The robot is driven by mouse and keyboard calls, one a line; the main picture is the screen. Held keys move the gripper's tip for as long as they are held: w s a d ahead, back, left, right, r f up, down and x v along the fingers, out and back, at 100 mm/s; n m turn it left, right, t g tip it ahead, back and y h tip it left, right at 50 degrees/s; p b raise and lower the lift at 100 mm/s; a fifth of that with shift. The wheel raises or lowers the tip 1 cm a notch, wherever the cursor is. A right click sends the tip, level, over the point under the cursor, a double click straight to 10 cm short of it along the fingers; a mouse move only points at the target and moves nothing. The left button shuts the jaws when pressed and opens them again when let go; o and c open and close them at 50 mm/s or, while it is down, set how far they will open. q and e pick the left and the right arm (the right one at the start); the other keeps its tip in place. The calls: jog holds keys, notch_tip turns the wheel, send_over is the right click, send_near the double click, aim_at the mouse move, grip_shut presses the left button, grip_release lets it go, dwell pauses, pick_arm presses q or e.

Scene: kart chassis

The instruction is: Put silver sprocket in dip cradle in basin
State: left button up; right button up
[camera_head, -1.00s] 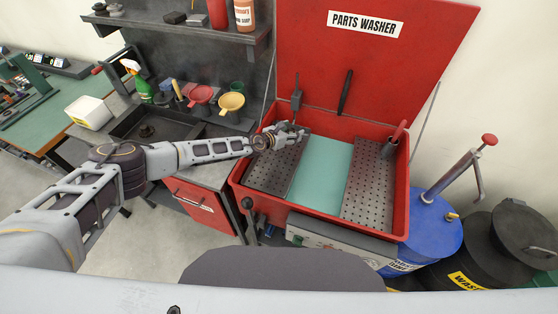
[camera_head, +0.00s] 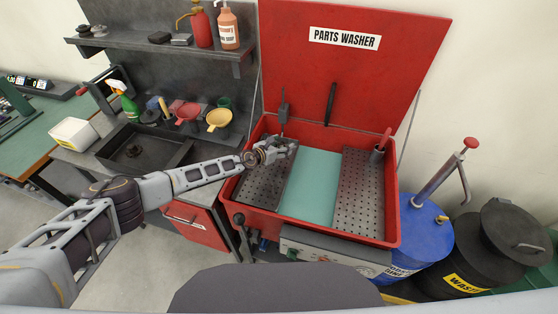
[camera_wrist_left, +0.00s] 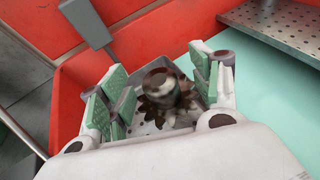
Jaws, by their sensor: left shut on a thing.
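The silver sprocket (camera_wrist_left: 152,103) shows in the left wrist view as a brown, grimy toothed wheel with a stained metal hub. It sits between the green-padded fingers of my left gripper (camera_wrist_left: 158,92), which is shut on it. In the head view my left gripper (camera_head: 285,150) is over the back left of the red basin (camera_head: 325,231), near the inner back corner of the left perforated tray. The sprocket is too small to make out there. Teal liquid (camera_head: 310,190) fills the middle of the basin. My right gripper is out of view.
The raised red lid (camera_head: 372,75) stands behind the basin. A right perforated tray (camera_head: 361,195) also lies in it. A grey upright tool (camera_head: 284,105) stands close behind my left gripper. A blue drum (camera_head: 424,235) stands to the right, and a bench with funnels and a dark tray (camera_head: 140,155) to the left.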

aim_at(279, 164)
pick_arm(q)
jog(key=shift+a+f, duration=0.2)
jog(key=shift+f, duration=0.3)
jog(key=shift+a+f, duration=0.15)
jog(key=shift+f, duration=0.3)
jog(key=shift+f+b, duration=1.15)
jog(key=shift+f, duration=0.65)
jog(key=shift+f+b, duration=1.55)
jog(key=shift+b, duration=0.05)
jog(key=shift+f, duration=0.3)
jog(key=shift+f+b, duration=0.2)
jog(key=shift+b, duration=0.2)
